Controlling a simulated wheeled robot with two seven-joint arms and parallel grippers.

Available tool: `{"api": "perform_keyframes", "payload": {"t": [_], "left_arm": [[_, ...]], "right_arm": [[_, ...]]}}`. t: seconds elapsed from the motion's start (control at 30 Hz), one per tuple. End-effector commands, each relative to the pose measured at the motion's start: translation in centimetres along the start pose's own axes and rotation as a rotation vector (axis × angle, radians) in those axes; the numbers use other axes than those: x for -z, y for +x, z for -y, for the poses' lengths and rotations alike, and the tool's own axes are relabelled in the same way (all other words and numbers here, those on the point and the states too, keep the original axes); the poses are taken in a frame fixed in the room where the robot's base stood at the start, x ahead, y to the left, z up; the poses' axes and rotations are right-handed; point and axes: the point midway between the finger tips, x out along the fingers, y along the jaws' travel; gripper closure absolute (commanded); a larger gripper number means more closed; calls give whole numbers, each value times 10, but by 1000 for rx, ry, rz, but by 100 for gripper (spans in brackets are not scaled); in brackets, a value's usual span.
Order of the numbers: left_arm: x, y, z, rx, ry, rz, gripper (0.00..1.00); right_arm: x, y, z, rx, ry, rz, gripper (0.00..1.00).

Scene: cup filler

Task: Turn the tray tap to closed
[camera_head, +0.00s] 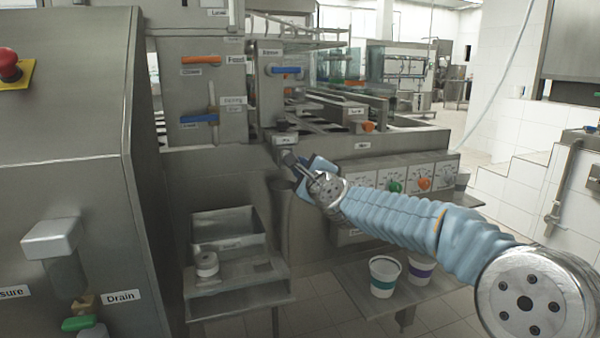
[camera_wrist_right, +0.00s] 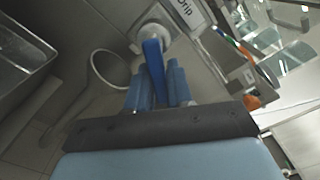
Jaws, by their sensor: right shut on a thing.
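A blue tap handle (camera_wrist_right: 153,58) on a round pale fitting (camera_wrist_right: 154,32) shows in the wrist view, beside a label (camera_wrist_right: 187,10) that reads "Drip". My right gripper (camera_wrist_right: 160,80) has its two blue fingers on either side of this handle and is shut on it. In the head view my right gripper (camera_head: 304,172) reaches in from the right to the corner of the steel machine, below a small label (camera_head: 284,141). There the gripper hides most of the tap. My left gripper is not in view.
Other taps with blue handles (camera_head: 199,119) and orange handles (camera_head: 200,60) sit on the steel panels behind. A knob panel (camera_head: 408,178) lies right of the gripper. Cups (camera_head: 384,277) stand on a low shelf below my arm. A large steel cabinet (camera_head: 75,130) fills the left.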

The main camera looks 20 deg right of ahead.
Motion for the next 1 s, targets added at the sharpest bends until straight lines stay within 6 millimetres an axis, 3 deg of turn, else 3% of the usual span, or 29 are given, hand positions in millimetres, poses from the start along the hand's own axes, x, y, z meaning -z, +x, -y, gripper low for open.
{"api": "perform_keyframes", "payload": {"t": [0.5, 1.0], "left_arm": [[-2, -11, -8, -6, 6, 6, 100], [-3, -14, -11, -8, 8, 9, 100]], "right_arm": [[-4, 0, 15, -1, -422, 0, 100], [-5, 0, 18, -1, -571, 0, 100]]}}
